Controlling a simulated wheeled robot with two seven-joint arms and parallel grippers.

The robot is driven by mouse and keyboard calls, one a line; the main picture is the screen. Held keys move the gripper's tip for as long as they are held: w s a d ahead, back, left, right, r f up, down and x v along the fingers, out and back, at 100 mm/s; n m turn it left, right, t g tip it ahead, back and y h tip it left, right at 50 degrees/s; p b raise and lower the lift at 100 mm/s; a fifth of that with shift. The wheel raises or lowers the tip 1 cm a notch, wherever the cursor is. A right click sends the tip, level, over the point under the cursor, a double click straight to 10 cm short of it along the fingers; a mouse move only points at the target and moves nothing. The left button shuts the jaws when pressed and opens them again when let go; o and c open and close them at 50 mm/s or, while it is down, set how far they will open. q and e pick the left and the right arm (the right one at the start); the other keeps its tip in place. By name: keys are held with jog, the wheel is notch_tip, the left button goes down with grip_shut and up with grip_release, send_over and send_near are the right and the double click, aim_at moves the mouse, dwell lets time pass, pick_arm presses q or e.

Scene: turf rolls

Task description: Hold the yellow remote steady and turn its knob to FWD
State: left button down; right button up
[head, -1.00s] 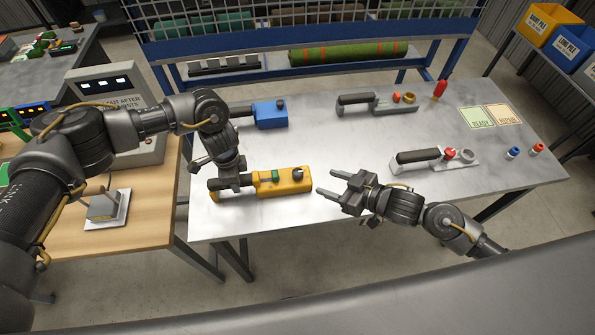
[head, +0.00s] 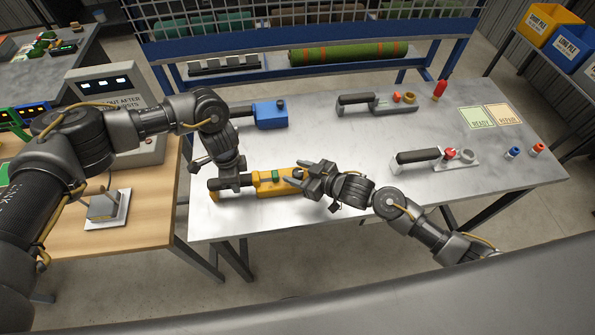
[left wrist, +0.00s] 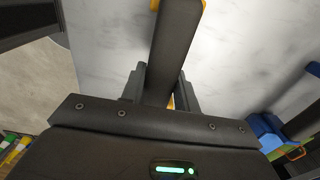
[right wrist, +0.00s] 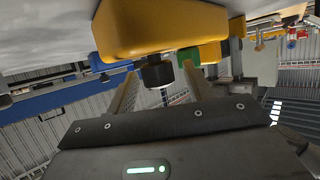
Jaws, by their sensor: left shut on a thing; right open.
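The yellow remote (head: 270,189) lies on the grey table near its front left, with a green button (head: 275,175) and a dark knob (head: 298,173). My left gripper (head: 229,186) is shut on the remote's dark handle (left wrist: 172,55) at the left end. My right gripper (head: 304,182) is open at the remote's right end. In the right wrist view, the black knob (right wrist: 157,72) sticks out from the yellow body (right wrist: 150,25) between the two open fingers (right wrist: 160,90), apart from both. The knob's marking cannot be read.
A blue remote (head: 270,114) lies behind the yellow one. Grey remotes (head: 375,103) (head: 436,160) lie to the right, with small red and blue knobs (head: 513,152) and READY and REPAIR cards (head: 478,117).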

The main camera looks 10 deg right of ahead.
pick_arm(q)
jog(key=shift+s+a+f, duration=0.1)
jog(key=shift+f, duration=0.05)
pick_arm(e)
jog(key=c, duration=1)
jog(key=shift+w, duration=0.1)
jog(key=n+g+y, duration=0.3)
jog(key=n+g, duration=0.1)
jog(key=shift+w+n+g, duration=0.1)
jog(key=shift+n+g, duration=0.2)
jog(key=shift+s+a+f+n+g+y, duration=0.1)
jog(key=shift+n+g+y, duration=0.1)
jog(key=shift+n+g, duration=0.95)
jog(key=shift+s+n+g+y, duration=0.1)
jog(key=shift+n+g+y, duration=0.1)
jog(key=shift+n+g, duration=0.9)
jog(key=shift+g, duration=0.25)
